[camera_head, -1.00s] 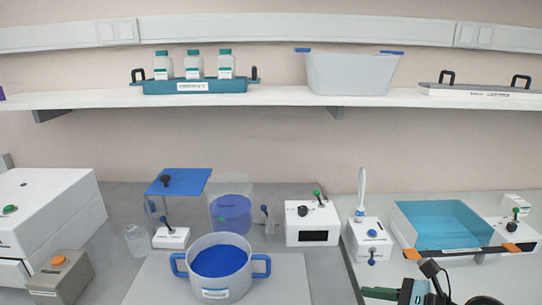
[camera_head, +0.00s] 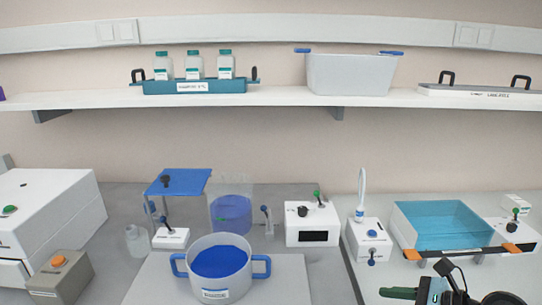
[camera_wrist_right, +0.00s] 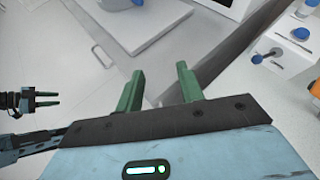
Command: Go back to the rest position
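My right gripper (camera_wrist_right: 160,70) shows in the right wrist view with its two green fingers wide apart and nothing between them. In the head view the right gripper (camera_head: 400,293) is at the lower right edge, in front of the bench and apart from the items on it. My left gripper (camera_wrist_right: 45,100) shows small at the left of the right wrist view. Its two fingers are apart, with nothing between them. It is out of the head view.
A blue-handled pot (camera_head: 220,285) stands on a board at the bench front. A clear blue basin (camera_head: 445,230) and a white device with a blue knob (camera_head: 370,238) stand behind the right gripper.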

